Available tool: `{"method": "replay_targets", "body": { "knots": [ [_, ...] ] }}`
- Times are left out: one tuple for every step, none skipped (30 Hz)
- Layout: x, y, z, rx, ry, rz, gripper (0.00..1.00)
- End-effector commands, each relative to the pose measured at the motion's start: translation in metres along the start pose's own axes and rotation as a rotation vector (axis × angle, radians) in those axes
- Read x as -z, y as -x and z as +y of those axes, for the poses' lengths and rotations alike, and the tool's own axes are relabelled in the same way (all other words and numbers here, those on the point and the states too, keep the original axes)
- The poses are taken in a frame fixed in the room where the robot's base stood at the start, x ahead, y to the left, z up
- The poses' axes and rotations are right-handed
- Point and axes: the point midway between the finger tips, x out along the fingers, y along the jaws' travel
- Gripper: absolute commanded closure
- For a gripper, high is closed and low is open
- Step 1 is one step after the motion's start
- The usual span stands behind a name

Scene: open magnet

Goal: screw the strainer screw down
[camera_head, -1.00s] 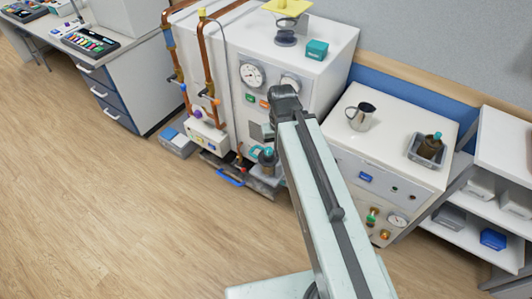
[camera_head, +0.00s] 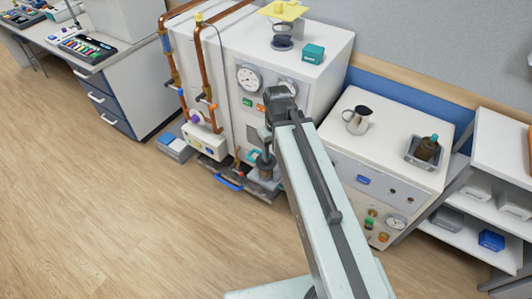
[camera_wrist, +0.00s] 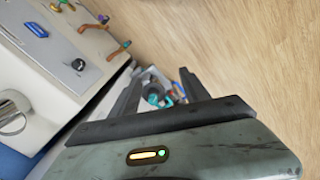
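A small fitting with teal parts (camera_head: 252,157) stands low at the foot of the white cabinet, beside my arm's end. I take it to hold the strainer screw, but the screw is too small to make out. In the wrist view a round teal part (camera_wrist: 155,97) shows between and beyond my fingers. My gripper (camera_wrist: 160,80) is open, its two dark fingers apart on either side of that part. I see no contact with it, and the remaining distance is unclear. In the head view my wrist hides part of the fitting.
The white cabinet (camera_head: 233,50) carries gauges and copper pipes (camera_head: 206,62). A lower white cabinet (camera_head: 385,135) with a metal jug (camera_head: 358,120) and a grey tray (camera_head: 410,160) stands close to the right of my arm. Wood floor (camera_head: 120,215) is clear at front left.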

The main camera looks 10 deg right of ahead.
Motion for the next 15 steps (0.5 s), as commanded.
{"method": "replay_targets", "body": {
  "knots": [
    [0.023,-0.002,0.008,0.000,0.093,0.001,0.46],
    [0.034,-0.007,0.012,0.000,0.156,0.001,0.46],
    [0.048,-0.015,0.017,0.000,0.235,0.000,0.46],
    [0.058,-0.021,0.021,0.000,0.292,0.000,0.46],
    [0.069,-0.029,0.025,0.000,0.346,0.000,0.46],
    [0.084,-0.040,0.030,0.000,0.415,0.000,0.46],
    [0.096,-0.049,0.035,0.000,0.465,0.000,0.46],
    [0.108,-0.059,0.039,0.000,0.513,0.000,0.46],
    [0.124,-0.074,0.046,0.000,0.573,0.000,0.46],
    [0.138,-0.087,0.051,0.000,0.614,0.000,0.46],
    [0.149,-0.099,0.056,0.000,0.646,0.000,0.46],
    [0.163,-0.114,0.061,0.000,0.674,0.000,0.46],
    [0.171,-0.123,0.064,0.000,0.683,0.000,0.46],
    [0.177,-0.132,0.067,0.000,0.685,0.000,0.46],
    [0.183,-0.142,0.070,0.000,0.682,0.000,0.46]
  ]
}}
